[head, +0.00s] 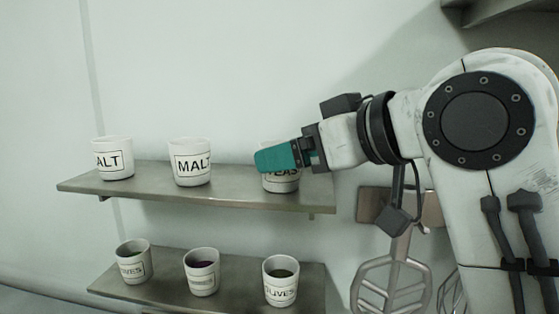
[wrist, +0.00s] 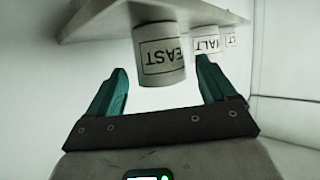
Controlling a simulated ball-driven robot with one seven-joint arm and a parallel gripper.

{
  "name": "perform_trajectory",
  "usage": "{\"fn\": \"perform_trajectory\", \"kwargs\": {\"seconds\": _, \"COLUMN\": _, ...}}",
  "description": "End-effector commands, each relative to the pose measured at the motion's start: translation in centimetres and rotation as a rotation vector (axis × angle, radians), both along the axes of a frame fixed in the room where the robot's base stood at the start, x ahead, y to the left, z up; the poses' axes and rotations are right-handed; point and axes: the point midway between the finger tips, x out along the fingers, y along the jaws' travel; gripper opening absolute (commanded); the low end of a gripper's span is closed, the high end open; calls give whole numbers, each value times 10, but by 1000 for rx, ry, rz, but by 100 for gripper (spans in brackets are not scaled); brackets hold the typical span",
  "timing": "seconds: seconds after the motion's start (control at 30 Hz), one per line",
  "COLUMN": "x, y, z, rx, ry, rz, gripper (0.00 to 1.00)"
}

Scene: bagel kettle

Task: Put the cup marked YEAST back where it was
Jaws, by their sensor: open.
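The white YEAST cup (head: 284,186) stands upright at the right end of the upper shelf (head: 235,194). My teal gripper (head: 264,160) hides its upper part and some of its label in the head view. In the wrist view, which is upside down, the YEAST cup (wrist: 160,62) shows in the gap between the two spread fingers of my gripper (wrist: 160,70). There is clear space on both sides of the cup, and neither finger visibly touches it. I cannot tell how deep the cup sits between the fingertips.
A lower shelf (head: 235,300) holds cups, including OLIVES (head: 281,283) at the right. Utensils (head: 390,285) hang on the wall right of the shelves.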

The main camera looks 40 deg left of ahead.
Motion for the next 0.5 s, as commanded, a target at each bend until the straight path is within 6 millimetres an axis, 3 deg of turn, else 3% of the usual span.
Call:
{"fn": "perform_trajectory", "kwargs": {"seconds": 0.2, "x": -4, "y": -42, "z": 15, "rx": 0, "ry": -4, "rz": -2, "gripper": 84}}
{"fn": "perform_trajectory", "kwargs": {"seconds": 0.5, "x": -7, "y": -69, "z": 26, "rx": -1, "ry": -2, "rz": 1, "gripper": 84}}
